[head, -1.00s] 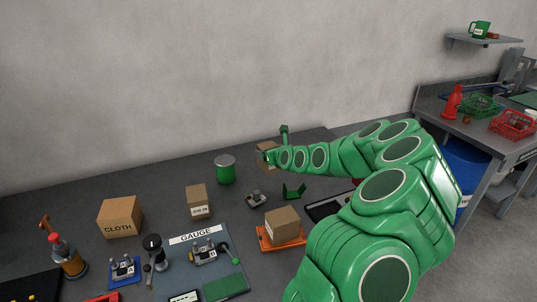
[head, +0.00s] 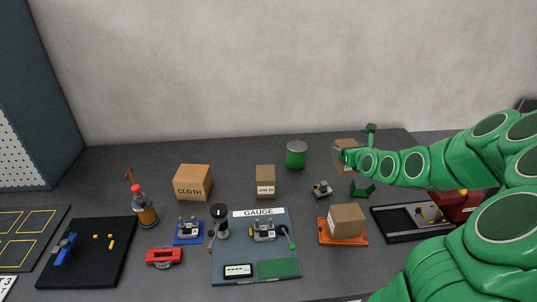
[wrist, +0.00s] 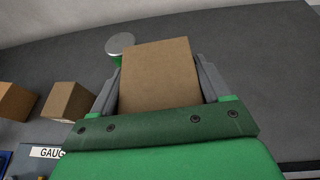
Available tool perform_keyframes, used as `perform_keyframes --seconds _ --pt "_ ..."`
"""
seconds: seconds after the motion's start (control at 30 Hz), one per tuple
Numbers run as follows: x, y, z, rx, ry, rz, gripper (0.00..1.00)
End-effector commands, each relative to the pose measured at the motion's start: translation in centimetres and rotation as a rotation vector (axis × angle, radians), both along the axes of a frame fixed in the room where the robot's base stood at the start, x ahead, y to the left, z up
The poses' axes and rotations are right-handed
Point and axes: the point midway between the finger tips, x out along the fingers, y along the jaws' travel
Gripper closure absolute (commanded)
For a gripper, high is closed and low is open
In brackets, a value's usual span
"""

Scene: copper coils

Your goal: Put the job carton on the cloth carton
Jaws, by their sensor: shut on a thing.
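The cloth carton (head: 190,184), a brown box marked CLOTH, sits on the bench left of centre. A smaller brown carton (head: 265,174) with a white label that seems to read JOB stands to its right. My gripper (head: 346,156) is at the back right of the bench, shut on another brown carton (head: 341,147). In the wrist view this held carton (wrist: 158,75) fills the space between both fingers. No label shows on it, so I cannot tell whether it is a job carton. Its height above the bench is unclear.
A green tin (head: 296,155) stands left of the held carton. Another carton (head: 347,219) rests on an orange base (head: 336,241) at front right.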

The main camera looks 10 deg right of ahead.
Motion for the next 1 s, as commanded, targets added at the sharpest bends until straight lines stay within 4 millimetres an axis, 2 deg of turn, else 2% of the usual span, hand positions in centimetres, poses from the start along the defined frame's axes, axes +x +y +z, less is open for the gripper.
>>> perform_keyframes --seconds 0.13,0.27,0.5,0.7,1.0 --pt "0.1 0.3 0.2 -0.001 -0.001 0.006 0.61" --pt "0.8 1.6 0.9 -0.003 -0.001 0.035 0.61" --pt "3.0 7.3 3.5 -0.004 -0.004 0.155 0.61" --pt "4.0 12.0 5.3 -0.003 -0.004 0.258 0.61" --pt "4.3 16.1 6.4 -0.003 -0.001 0.346 0.61"
